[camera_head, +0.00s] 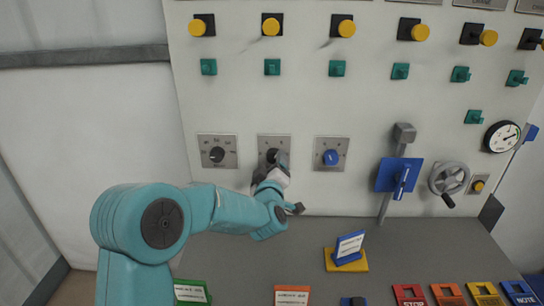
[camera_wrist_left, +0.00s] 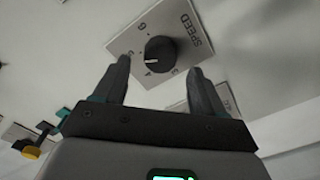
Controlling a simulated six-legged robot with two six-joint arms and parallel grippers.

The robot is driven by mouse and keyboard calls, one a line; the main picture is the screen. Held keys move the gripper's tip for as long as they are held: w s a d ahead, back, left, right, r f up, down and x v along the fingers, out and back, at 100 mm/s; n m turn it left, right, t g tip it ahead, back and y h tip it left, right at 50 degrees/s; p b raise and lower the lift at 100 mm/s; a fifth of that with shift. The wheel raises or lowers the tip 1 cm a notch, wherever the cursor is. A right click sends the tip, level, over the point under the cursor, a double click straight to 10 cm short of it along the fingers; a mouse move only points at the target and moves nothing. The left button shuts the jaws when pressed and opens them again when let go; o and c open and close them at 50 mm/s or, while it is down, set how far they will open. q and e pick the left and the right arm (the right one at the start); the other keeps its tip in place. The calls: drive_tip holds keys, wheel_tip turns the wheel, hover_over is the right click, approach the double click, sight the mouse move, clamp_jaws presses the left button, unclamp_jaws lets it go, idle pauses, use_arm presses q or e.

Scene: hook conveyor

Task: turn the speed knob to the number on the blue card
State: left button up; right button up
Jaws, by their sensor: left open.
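The speed knob (camera_wrist_left: 160,54) is a round black knob on a grey plate marked SPEED (camera_wrist_left: 193,35). In the left wrist view its white pointer mark faces left; the small numbers around it are too unclear to read surely. In the head view the knob (camera_head: 272,155) is partly behind my left gripper (camera_head: 279,173). My left gripper (camera_wrist_left: 158,72) is open, with its two fingers apart on either side below the knob and nothing between them. A card in a blue holder (camera_head: 350,246) stands on a yellow base (camera_head: 346,263); its writing is too small to read. My right gripper is not seen.
A black knob (camera_head: 217,154) and a blue knob (camera_head: 331,157) sit on plates either side. Right of them are a blue lever box (camera_head: 397,175) and a grey handwheel (camera_head: 449,179). Several coloured signs line the desk's (camera_head: 235,257) front edge.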

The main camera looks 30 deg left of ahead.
sight(274, 156)
use_arm(q)
drive_tip(key=shift+x, duration=1.1)
drive_tip(key=shift+w+a, duration=0.1)
drive_tip(key=shift+w, duration=0.1)
drive_tip(key=shift+w, duration=0.1)
drive_tip(key=c, duration=1.1)
drive_tip(key=shift+o, duration=0.2)
